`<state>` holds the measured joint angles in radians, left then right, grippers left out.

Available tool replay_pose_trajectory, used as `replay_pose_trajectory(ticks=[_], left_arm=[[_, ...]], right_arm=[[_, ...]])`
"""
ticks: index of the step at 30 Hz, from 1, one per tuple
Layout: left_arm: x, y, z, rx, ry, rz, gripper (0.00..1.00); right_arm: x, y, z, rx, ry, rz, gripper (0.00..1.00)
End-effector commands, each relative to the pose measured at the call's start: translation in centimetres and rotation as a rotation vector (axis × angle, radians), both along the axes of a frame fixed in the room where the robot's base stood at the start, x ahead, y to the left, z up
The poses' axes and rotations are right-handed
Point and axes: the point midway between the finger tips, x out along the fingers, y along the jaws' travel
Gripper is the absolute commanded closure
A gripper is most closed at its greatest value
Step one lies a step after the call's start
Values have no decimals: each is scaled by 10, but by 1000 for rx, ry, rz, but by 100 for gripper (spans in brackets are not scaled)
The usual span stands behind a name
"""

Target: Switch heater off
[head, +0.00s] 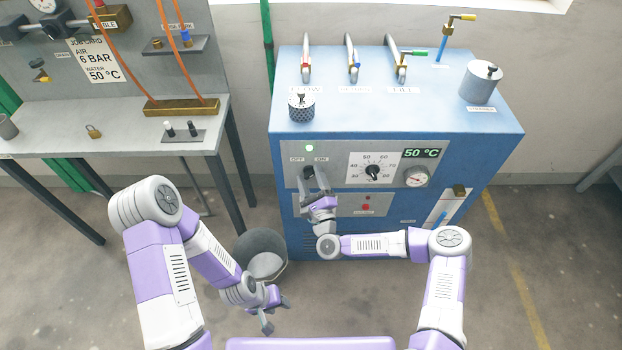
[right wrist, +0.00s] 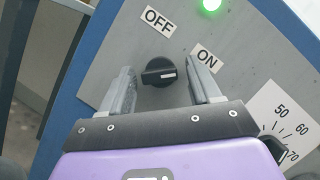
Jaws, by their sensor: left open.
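The heater's black rotary switch (right wrist: 158,72) sits on the grey panel between the OFF label (right wrist: 158,19) and the ON label (right wrist: 207,58). Its white mark points toward the ON side. The green lamp (right wrist: 210,4) above is lit; it also shows in the head view (head: 309,148). My right gripper (head: 313,178) is at the panel. In the right wrist view its open fingers (right wrist: 163,80) stand on either side of the switch, with visible gaps. In the head view the gripper partly hides the switch. My left gripper (head: 272,311) is open and empty, low over the floor.
The blue heater cabinet (head: 400,118) carries a temperature dial (head: 373,171), a 50 °C display (head: 421,153), a gauge (head: 416,176) and a red button (head: 366,207) close to my right arm. A grey bucket (head: 262,242) stands near my left gripper. A workbench (head: 60,150) is at left.

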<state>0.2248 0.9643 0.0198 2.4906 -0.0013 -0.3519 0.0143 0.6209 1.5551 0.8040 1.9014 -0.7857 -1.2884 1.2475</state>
Motion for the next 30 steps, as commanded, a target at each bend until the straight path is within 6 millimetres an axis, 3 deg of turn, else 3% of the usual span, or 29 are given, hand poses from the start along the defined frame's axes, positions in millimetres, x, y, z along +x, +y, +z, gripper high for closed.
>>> replay_pose_trajectory(ticks=[1, 10, 20, 30], left_arm=[[0, 0, 0, 0, 0, 0, 57], [0, 0, 0, 0, 0, 0, 57], [0, 0, 3, 0, 0, 0, 57], [0, 0, 14, 0, 0, 0, 57]], right_arm=[[0, 0, 0, 0, 0, 0, 46], [0, 0, 0, 0, 0, 0, 90], [0, 0, 0, -57, 2, 0, 90], [0, -2, 3, -302, 0, 0, 90]])
